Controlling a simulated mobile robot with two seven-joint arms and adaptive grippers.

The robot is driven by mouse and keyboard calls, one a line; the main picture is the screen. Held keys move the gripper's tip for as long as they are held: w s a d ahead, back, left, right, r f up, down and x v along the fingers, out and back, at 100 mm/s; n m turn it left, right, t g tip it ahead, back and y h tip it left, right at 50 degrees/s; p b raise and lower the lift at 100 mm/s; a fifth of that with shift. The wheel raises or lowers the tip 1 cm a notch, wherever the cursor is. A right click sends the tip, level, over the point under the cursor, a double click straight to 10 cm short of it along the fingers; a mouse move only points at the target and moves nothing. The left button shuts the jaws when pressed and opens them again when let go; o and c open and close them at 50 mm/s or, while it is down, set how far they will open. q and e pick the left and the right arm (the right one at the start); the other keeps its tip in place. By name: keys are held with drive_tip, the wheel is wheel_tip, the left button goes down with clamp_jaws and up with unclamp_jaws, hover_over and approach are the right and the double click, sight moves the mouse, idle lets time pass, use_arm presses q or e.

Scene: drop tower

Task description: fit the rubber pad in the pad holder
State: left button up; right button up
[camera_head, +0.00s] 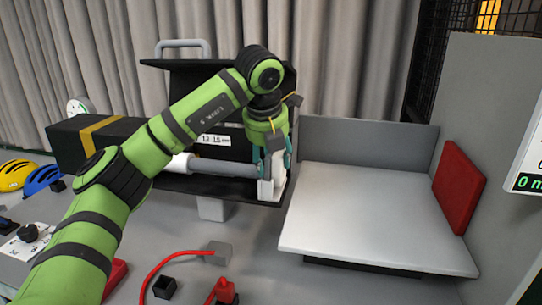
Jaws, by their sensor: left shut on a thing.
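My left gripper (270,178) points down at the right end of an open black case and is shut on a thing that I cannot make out. Whitish parts show at its fingertips, by the right end of a grey cylinder (225,168). I cannot tell whether the cylinder is held or only lies beside the fingers. I cannot identify the rubber pad or the pad holder for sure. A small black block (164,287) and a grey block (217,252) lie on the table in front. A flat red pad (459,186) is on the right grey wall. My right gripper is not in view.
The black case (228,188) has a raised lid (185,80). A grey platform (370,215) at the right is bare. A red cable (170,257), yellow helmet (14,174) and blue helmet (42,179) lie around. A black box (62,142) with a yellow band stands left.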

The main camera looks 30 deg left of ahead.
use_arm(q)
drive_tip(key=shift+f, duration=0.2)
drive_tip(key=o, duration=1.5)
drive_tip(key=shift+c, duration=0.2)
drive_tip(key=v, duration=0.5)
drive_tip(key=shift+w, duration=0.1)
drive_tip(key=s+d, duration=0.3)
drive_tip(key=s, duration=0.8)
drive_tip(key=shift+s, duration=0.4)
